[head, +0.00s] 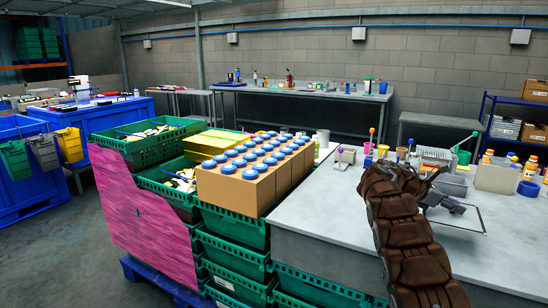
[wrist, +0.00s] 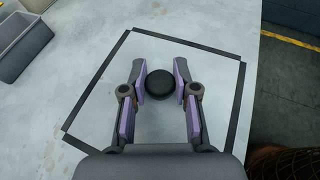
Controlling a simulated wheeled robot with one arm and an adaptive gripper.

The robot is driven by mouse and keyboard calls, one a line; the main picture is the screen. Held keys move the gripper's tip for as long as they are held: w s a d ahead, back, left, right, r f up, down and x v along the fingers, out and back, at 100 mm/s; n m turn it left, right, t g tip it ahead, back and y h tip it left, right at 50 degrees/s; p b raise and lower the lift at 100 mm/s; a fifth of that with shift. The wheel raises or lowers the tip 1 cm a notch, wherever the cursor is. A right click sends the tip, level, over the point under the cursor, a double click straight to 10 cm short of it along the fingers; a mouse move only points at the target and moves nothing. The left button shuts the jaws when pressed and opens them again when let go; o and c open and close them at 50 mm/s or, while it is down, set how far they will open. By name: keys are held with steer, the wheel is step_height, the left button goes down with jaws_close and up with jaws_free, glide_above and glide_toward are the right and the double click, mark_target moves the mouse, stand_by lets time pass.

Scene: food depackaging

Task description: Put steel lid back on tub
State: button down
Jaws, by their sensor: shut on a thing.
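My gripper (wrist: 163,82) is closed around a black round knob (wrist: 158,80), with one purple-padded finger on each side. The knob looks like the handle of the steel lid, but I cannot make out the lid's plate against the grey tabletop. A dark square outline (wrist: 240,100) surrounds the gripper in the wrist view; whether it is a lid rim or a marking on the table is unclear. In the head view my gripper (head: 440,200) is low over the table. I cannot tell for sure which container is the tub; a grey open one (wrist: 22,45) stands at upper left.
The grey table (head: 325,220) is clear left of my arm. Orange-and-white bottles (head: 530,168) and a grey box (head: 494,177) stand at the right. Brown cartons with blue caps (head: 235,190) rest on green crates (head: 235,255) at the left. The table edge is close at the wrist view's right.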

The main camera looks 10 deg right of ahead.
steer(key=shift+w+a+r, duration=0.15)
steer(key=shift+r, duration=0.15)
steer(key=w+a+n+t, duration=0.1)
steer(key=w, duration=0.1)
steer(key=w+a+n+t, duration=0.1)
steer(key=w, duration=0.1)
steer(key=w+a+r+n+t, duration=0.1)
steer(key=w+a+t, duration=0.1)
steer(key=shift+w+n+h, duration=0.3)
steer(key=shift+w+h, duration=0.05)
steer(key=shift+h, duration=0.05)
steer(key=w+a+f+n+t+y+p, duration=0.1)
steer(key=w+a+n+t+y, duration=0.3)
steer(key=a, duration=0.6)
steer(key=w+a+n+t+y+p, duration=0.15)
steer(key=w+a+n+t, duration=0.3)
steer(key=a, duration=0.55)
steer(key=w+a+f+n+t+y, duration=0.1)
steer(key=w+a+n+t+y, duration=0.3)
steer(key=a, duration=0.6)
steer(key=s+a+r+n+p, duration=0.1)
steer(key=s+a+r+n, duration=0.1)
steer(key=s+a, duration=1.3)
steer(key=shift+s+a+r+p, duration=0.35)
steer(key=shift+a+r, duration=0.35)
steer(key=shift+a, duration=0.35)
